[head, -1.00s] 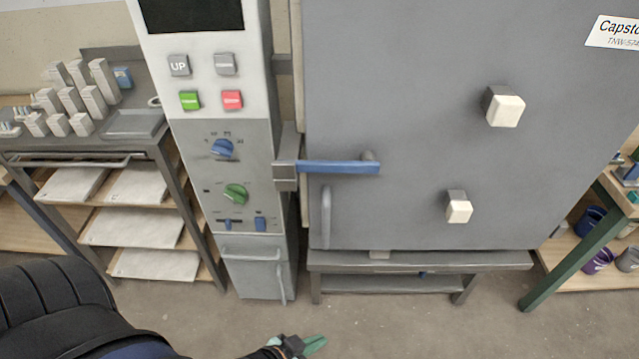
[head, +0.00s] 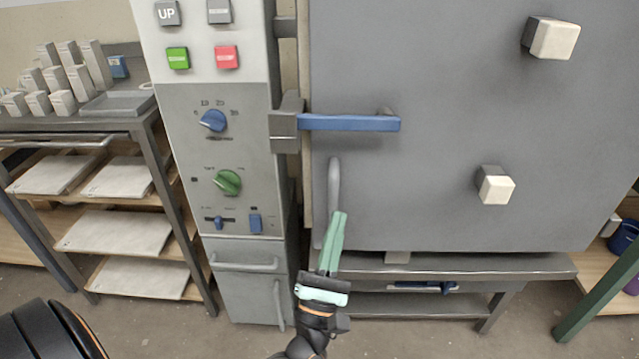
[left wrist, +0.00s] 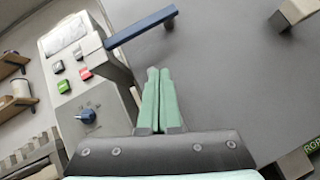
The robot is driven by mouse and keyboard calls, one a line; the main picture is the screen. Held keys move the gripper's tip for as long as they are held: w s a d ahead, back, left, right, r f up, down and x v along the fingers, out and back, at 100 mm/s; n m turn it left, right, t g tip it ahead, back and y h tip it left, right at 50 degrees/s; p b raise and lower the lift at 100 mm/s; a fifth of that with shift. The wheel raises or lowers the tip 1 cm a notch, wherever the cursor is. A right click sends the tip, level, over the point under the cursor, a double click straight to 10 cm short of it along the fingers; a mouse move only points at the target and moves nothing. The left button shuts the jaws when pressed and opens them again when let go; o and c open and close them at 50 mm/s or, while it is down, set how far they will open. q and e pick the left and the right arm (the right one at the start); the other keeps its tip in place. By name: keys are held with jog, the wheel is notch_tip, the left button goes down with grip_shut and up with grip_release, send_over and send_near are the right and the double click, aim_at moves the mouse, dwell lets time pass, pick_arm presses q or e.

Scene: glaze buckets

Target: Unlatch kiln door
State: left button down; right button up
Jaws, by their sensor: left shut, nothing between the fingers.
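The grey kiln door (head: 430,90) fills the right of the head view and appears shut. Its blue latch handle (head: 350,123) lies level across the door's left edge, at a grey latch block (head: 286,124). My left gripper (head: 338,216) has green fingers closed together with nothing between them. In the head view it is below the blue handle, overlapping the lower end of the grey vertical door handle (head: 334,185). In the left wrist view the fingertips (left wrist: 158,72) point up toward the blue handle (left wrist: 142,26) and look apart from it. My right gripper is not in view.
The control panel (head: 210,150), with knobs and buttons, stands left of the door. Two pale square pegs (head: 553,38) (head: 495,185) stick out of the door. A shelf rack (head: 120,232) with white slabs is at left. A low stand (head: 450,265) is under the kiln.

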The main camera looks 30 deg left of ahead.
aim_at(336, 123)
pick_arm(q)
jog(key=a+n+y, duration=0.1)
jog(key=n+y, duration=0.1)
jog(key=n, duration=0.1)
jog(key=a+n+g+y+b, duration=0.1)
jog(key=n+y, duration=0.1)
jog(key=n, duration=0.1)
jog(key=s+a+n+g+y, duration=0.1)
jog(key=n+y, duration=0.2)
jog(key=shift+f, duration=0.1)
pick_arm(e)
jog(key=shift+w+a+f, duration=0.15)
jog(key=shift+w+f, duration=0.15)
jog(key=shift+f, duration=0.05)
pick_arm(q)
jog(key=p+x, duration=0.1)
jog(key=x, duration=0.9)
jog(key=shift+w+r+p, duration=0.1)
jog(key=shift+r+p, duration=0.15)
jog(key=shift+p, duration=0.15)
jog(key=shift+r+p, duration=0.6)
jog(key=shift+r, duration=1.15)
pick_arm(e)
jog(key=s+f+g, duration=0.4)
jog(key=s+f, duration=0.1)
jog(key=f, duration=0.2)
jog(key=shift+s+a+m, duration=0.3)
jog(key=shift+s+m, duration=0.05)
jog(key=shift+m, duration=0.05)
